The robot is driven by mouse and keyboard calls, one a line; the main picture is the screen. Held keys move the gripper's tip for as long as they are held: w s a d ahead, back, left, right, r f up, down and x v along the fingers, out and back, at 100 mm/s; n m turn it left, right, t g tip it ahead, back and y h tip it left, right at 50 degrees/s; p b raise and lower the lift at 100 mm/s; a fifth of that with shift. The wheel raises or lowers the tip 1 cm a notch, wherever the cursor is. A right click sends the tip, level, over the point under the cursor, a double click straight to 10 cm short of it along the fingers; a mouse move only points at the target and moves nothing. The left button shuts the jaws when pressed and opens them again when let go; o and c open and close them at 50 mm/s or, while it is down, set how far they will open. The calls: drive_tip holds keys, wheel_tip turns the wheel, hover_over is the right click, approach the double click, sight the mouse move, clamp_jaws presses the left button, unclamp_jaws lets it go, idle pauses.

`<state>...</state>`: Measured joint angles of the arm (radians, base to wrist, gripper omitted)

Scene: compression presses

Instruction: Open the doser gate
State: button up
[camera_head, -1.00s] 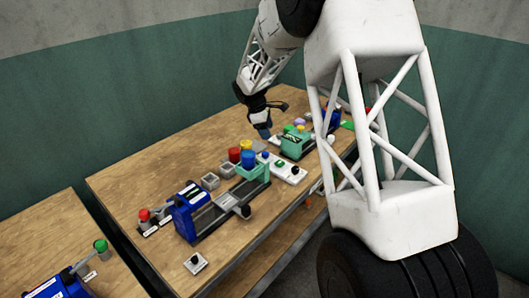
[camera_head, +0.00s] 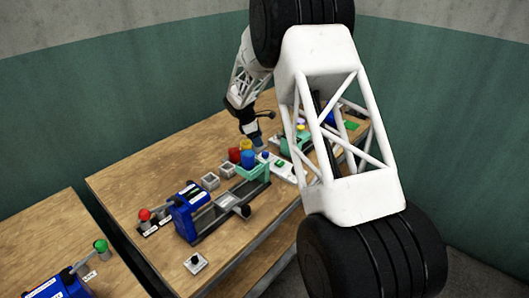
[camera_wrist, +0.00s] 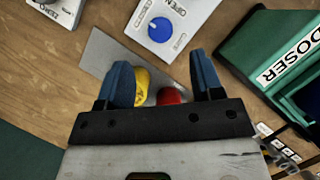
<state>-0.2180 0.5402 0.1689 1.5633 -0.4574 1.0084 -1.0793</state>
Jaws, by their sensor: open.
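In the wrist view a green box lettered DOSER (camera_wrist: 283,58) stands at the upper right, cut by the frame edge. Left of it is a round blue knob (camera_wrist: 160,29) on a white panel (camera_wrist: 185,14) with the word OPEN. My gripper (camera_wrist: 160,62) is open, its two blue fingers apart. A yellow cylinder (camera_wrist: 141,86) and a red one (camera_wrist: 170,96) show between the fingers. I cannot tell their depth from the fingers. The fingers do not touch the knob. In the head view my gripper (camera_head: 258,142) is above the table behind the coloured cylinders. The gate itself is not clear.
A grey plate (camera_wrist: 102,51) lies under the fingers. A blue machine (camera_head: 188,210) with a long grey frame stands nearer on the wooden table (camera_head: 137,180). Small grey boxes (camera_head: 210,181) sit beside it. My arm hides part of the right side. The table's left part is clear.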

sight(265, 152)
drive_tip(key=shift+x, duration=3.85)
drive_tip(key=c, duration=0.9)
